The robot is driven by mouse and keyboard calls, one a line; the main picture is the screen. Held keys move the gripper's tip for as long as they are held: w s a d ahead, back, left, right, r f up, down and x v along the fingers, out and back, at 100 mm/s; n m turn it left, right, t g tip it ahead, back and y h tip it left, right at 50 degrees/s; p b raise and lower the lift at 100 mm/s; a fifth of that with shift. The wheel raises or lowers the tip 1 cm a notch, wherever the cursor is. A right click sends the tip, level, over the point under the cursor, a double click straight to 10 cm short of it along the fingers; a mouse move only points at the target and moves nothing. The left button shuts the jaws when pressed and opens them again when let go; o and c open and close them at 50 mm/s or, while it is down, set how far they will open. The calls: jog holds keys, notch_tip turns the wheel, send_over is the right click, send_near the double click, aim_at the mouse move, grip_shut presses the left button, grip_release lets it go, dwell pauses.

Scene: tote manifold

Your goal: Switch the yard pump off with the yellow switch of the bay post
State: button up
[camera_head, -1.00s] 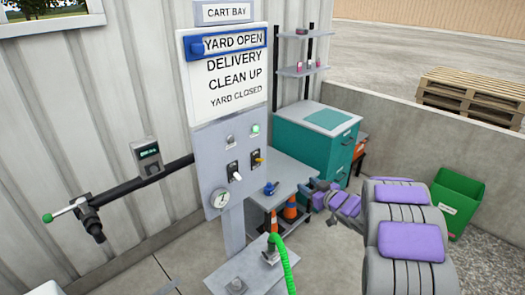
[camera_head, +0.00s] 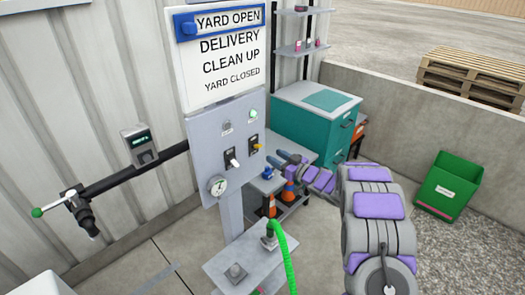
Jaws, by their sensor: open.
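The bay post's grey panel (camera_head: 205,131) stands upright at the centre of the view. The yellow switch (camera_head: 257,147) is a small lever on a dark plate at the panel's right side. A white-levered switch (camera_head: 234,161) is to its left and slightly lower. A green lamp (camera_head: 253,114) above the yellow switch looks lit, and a dark lamp (camera_head: 226,126) is beside it. My gripper (camera_head: 280,158) is open, just right of the yellow switch in the picture and slightly lower. It appears apart from the lever; the depth gap is hard to judge.
A gauge (camera_head: 217,186) sits low on the panel. A green hose (camera_head: 286,255) rises from a low grey shelf (camera_head: 220,268) in front. A teal cabinet (camera_head: 301,127) and a cart with orange cones (camera_head: 289,193) stand behind. A black pipe (camera_head: 108,181) runs along the left wall.

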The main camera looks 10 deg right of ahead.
aim_at(258, 146)
jog(key=x, duration=0.8)
jog(key=shift+b, duration=0.4)
jog(key=shift+c, duration=0.2)
grip_shut()
